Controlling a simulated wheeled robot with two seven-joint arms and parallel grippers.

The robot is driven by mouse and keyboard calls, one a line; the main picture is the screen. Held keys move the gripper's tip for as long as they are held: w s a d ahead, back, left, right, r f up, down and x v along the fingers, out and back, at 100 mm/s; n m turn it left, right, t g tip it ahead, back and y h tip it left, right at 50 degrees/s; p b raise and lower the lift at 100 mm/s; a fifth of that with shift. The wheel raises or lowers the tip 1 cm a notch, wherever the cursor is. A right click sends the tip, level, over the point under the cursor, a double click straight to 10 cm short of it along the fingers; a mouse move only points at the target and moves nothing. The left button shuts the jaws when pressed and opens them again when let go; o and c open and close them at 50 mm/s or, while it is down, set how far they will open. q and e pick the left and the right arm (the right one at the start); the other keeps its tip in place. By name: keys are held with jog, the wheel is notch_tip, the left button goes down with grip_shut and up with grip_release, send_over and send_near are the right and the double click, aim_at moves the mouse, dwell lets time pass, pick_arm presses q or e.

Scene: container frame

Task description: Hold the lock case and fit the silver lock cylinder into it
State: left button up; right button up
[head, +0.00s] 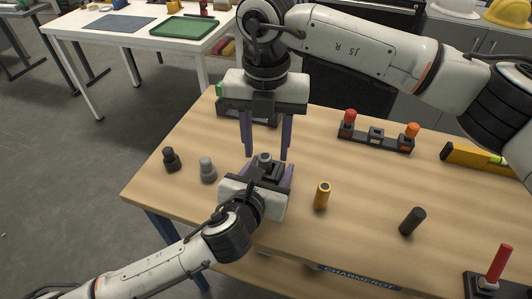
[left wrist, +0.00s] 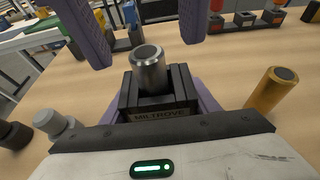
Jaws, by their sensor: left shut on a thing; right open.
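The black lock case (head: 272,174) is held between the purple fingers of my left gripper (head: 264,176), just above or on the table; I cannot tell which. In the left wrist view the case (left wrist: 158,113) bears the word MILTROVE. The silver lock cylinder (left wrist: 148,70) stands about upright in the top of the case and sticks well out of it; it also shows in the head view (head: 264,158). How deep it sits is hidden. My right gripper (head: 266,153) points down over the case, open, its fingers apart on either side of the cylinder and not touching it.
A grey piece (head: 208,169) and a black piece (head: 171,158) stand at the left. A brass cylinder (head: 322,195) and a black cylinder (head: 412,221) stand at the right. A rack (head: 376,145) with red and orange pieces lies behind. A red rod (head: 499,262) stands front right.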

aim_at(266, 157)
notch_tip(266, 157, up, 9)
jog(key=shift+f, duration=0.15)
dwell(0.4)
pick_arm(q)
jog(key=o, duration=1.5)
jog(key=shift+c, duration=0.2)
